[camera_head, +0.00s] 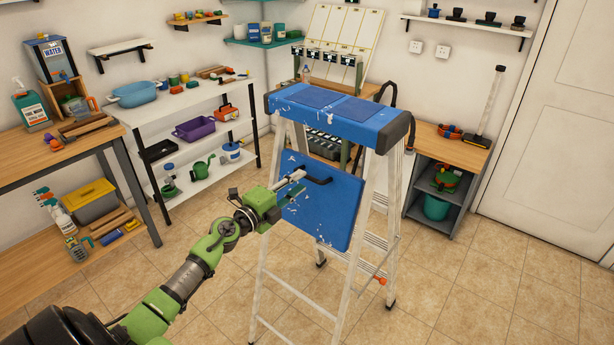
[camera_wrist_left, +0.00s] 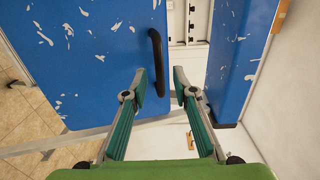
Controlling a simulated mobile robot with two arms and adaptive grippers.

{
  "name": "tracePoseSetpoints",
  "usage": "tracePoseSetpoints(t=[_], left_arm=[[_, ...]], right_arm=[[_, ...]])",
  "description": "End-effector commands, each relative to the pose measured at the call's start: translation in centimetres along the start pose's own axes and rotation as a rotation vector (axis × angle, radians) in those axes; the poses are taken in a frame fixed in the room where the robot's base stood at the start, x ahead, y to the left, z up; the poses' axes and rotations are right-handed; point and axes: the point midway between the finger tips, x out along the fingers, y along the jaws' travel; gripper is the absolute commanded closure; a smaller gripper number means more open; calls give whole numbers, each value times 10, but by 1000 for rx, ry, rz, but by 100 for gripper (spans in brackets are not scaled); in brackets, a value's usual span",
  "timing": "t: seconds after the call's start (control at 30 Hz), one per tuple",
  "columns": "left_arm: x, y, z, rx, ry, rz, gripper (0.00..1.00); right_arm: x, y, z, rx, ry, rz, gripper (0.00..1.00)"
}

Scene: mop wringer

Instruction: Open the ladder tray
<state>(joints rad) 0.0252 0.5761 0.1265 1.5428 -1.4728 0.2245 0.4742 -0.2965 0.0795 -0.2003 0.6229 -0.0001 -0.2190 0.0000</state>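The blue ladder tray (camera_head: 327,212), flecked with white paint, hangs steeply below the blue top cap (camera_head: 340,117) of the stepladder. A black handle (camera_head: 316,180) is near the tray's upper edge. My left gripper (camera_head: 297,182) is at the tray's upper left, close to the handle. In the left wrist view, the fingers of my left gripper (camera_wrist_left: 160,80) are apart. The handle (camera_wrist_left: 157,58) stands just beyond and between the fingertips, nearer the left one; I cannot tell whether they touch. The tray (camera_wrist_left: 95,60) also fills the left of that view. My right gripper is not in view.
The ladder's metal legs (camera_head: 392,225) stand on the tiled floor. A workbench (camera_head: 50,150) and a white shelf unit (camera_head: 190,105) are at the left. A low cabinet (camera_head: 445,150) is behind at the right. Floor at the front right (camera_head: 500,300) is clear.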

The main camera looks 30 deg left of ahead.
Motion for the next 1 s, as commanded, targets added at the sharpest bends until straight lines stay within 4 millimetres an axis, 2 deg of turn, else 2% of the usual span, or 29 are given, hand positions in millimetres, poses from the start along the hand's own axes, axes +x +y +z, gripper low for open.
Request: tracePoseSetpoints(t=[0.1, 0.3, 0.7, 0.73, 0.8, 1.0], left_arm=[[20, 0, 0, -2, 0, -2, 74], [41, 0, 0, -1, -1, -1, 74], [47, 1, 0, 0, 0, 1, 74], [47, 1, 0, 0, 0, 1, 80], [47, 1, 0, 0, 0, 1, 98], [47, 1, 0, 0, 0, 1, 100]], right_arm=[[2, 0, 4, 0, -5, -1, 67], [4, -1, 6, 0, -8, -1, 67], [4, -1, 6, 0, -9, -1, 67], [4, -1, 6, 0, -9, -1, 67], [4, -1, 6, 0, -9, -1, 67], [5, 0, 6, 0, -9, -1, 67]])
